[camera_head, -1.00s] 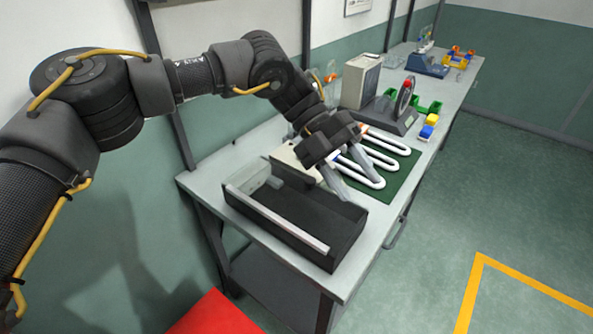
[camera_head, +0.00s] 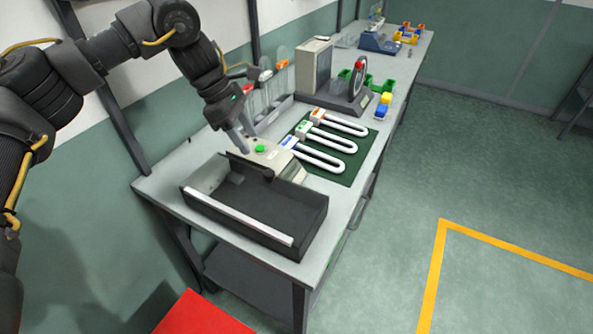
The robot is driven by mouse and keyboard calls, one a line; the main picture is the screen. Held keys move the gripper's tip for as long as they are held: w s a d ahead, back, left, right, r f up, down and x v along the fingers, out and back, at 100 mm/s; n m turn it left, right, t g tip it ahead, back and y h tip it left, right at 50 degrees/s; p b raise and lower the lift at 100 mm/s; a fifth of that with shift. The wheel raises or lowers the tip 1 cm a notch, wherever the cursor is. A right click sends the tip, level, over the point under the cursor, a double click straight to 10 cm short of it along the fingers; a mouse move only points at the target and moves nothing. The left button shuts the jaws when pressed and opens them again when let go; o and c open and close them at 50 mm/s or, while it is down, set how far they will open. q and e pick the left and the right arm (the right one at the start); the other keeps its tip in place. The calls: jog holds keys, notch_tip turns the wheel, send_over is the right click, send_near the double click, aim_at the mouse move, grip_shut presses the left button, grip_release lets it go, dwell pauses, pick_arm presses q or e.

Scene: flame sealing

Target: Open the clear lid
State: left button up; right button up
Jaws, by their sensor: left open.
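A clear, see-through panel (camera_head: 207,177), which looks like the lid, shows faintly at the left end of the black open-topped box (camera_head: 290,222). Its exact edges and how it joins the box are hard to make out. The box has a white strip along its front edge. My left gripper (camera_head: 245,140) is open and points down, just behind the box. It is beside or over the beige device (camera_head: 290,168) with a green button (camera_head: 260,148); I cannot tell whether it touches it. Nothing shows between its fingers. My right gripper is not in view.
White U-shaped tubes (camera_head: 325,165) lie on a dark green mat (camera_head: 352,172) right of the beige device. The table's front-left corner is bare.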

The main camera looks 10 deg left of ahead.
aim_at(268, 172)
pick_arm(q)
jog(key=x, duration=0.3)
jog(key=p+x, duration=0.1)
jog(key=x, duration=0.2)
jog(key=p+x, duration=0.1)
jog(key=x, duration=0.2)
jog(key=shift+w+a+f, duration=0.2)
jog(key=shift+w+f, duration=0.15)
jog(key=shift+w, duration=0.05)
jog(key=shift+p+x, duration=0.35)
jog(key=shift+x, duration=0.5)
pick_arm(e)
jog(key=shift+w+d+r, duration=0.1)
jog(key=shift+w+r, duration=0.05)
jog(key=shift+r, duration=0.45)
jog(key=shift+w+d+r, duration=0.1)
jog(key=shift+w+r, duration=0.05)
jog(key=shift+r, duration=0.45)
pick_arm(q)
jog(key=shift+c, duration=0.2)
grip_shut()
